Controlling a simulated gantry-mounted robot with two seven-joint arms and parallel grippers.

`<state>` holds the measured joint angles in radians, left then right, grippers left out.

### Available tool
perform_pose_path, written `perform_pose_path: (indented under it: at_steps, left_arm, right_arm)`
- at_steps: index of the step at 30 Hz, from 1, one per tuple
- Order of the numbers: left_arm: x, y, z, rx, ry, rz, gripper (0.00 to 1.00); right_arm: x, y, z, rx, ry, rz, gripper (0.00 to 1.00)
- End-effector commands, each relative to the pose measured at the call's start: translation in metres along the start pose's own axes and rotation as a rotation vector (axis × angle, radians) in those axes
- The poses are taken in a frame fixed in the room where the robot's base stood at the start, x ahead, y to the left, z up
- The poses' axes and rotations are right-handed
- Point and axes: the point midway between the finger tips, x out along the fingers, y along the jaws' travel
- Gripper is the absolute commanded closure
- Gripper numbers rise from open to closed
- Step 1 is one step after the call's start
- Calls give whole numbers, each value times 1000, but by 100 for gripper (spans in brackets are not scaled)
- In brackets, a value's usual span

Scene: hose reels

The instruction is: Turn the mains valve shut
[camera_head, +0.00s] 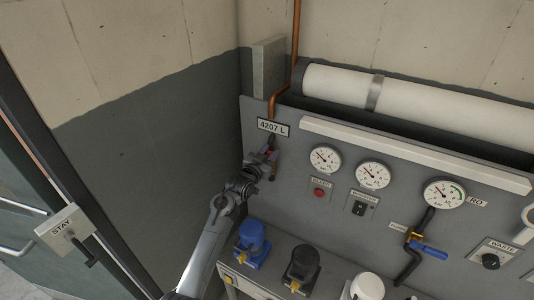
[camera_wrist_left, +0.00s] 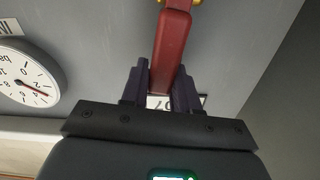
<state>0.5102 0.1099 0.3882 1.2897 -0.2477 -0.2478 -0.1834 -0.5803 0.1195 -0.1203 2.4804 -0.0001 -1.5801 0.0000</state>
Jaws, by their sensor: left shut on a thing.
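A red lever (camera_wrist_left: 172,40) hangs from a brass fitting (camera_wrist_left: 180,3) at the top of the left wrist view. My left gripper (camera_wrist_left: 161,76) is shut on the lever's free end, one dark finger on each side. In the head view the left gripper (camera_head: 266,158) is at the panel's left end, just below the 4207 L plate (camera_head: 273,127). Only a small bit of red shows there; the gripper hides most of the lever and the valve body. No label naming this valve is readable. My right gripper is not in view.
The grey panel carries round gauges (camera_head: 325,158), a red button (camera_head: 319,193) and a blue-handled valve (camera_head: 430,250). Blue (camera_head: 253,243) and black (camera_head: 301,264) units stand below, near my left arm. A copper pipe (camera_head: 296,40) runs up above.

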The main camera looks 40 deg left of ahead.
Motion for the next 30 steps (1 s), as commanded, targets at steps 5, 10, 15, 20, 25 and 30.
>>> perform_pose_path:
  at_steps: [5,10,15,20,25,30]
  left_arm:
    - [0,16,3,151,1,4,100]
    - [0,30,6,312,1,3,100]
    - [0,45,13,474,0,4,100]
    - [0,58,21,626,0,5,100]
    - [0,70,32,787,-1,5,100]
    - [0,80,44,948,-1,5,100]
  right_arm:
    - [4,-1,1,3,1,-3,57]
    - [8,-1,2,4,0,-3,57]
    - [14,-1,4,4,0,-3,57]
    - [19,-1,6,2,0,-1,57]
    - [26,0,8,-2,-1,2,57]
    - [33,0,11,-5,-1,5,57]
